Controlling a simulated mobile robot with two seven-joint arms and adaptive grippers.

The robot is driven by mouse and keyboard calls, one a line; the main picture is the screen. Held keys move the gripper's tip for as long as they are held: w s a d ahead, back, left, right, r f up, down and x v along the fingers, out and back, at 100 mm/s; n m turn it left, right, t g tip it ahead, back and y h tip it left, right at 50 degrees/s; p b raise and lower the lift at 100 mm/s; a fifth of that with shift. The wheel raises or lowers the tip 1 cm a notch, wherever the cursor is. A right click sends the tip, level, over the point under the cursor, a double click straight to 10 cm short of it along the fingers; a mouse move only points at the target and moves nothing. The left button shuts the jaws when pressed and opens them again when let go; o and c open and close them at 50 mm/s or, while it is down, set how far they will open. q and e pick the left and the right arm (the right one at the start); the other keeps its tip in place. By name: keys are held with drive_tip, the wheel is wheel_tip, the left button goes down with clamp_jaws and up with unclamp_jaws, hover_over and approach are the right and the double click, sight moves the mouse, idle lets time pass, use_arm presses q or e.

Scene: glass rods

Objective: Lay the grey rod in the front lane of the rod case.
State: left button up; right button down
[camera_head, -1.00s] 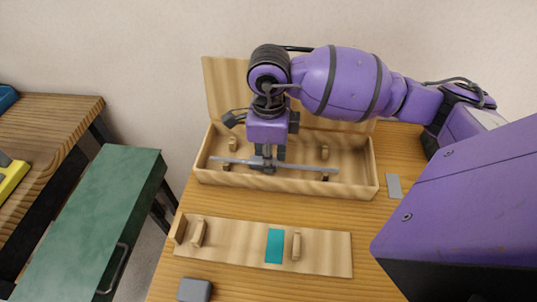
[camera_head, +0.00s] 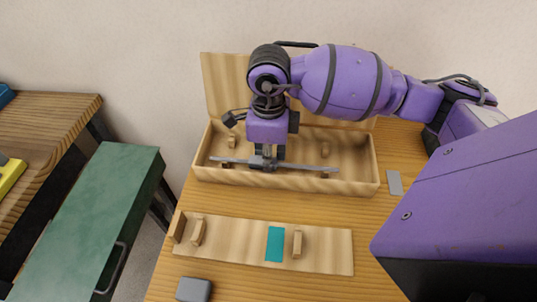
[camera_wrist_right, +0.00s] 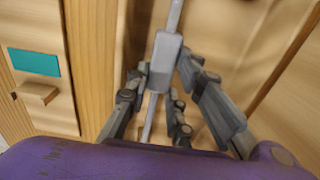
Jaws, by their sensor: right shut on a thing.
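The grey rod (camera_head: 305,167) lies nearly level, left to right, at the front part of the open wooden rod case (camera_head: 275,183). My right gripper (camera_head: 268,161) points down into the case and is shut on the rod's thicker middle part. The right wrist view shows the rod (camera_wrist_right: 166,55) between the fingers of my right gripper (camera_wrist_right: 165,95). The rod's ends are near the front supports; whether it touches them I cannot tell. My left gripper is not in view.
The case's lid (camera_head: 226,88) stands open behind it. In front lies a wooden board (camera_head: 335,252) with upright holders and a teal patch (camera_head: 275,244). A grey block (camera_head: 194,289) and a grey plate (camera_head: 394,183) lie on the table. A green cabinet (camera_head: 90,220) stands left.

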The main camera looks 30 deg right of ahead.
drive_tip(key=c, duration=1.5)
unclamp_jaws()
drive_tip(key=shift+o, duration=0.2)
wheel_tip(320, 180, up, 12)
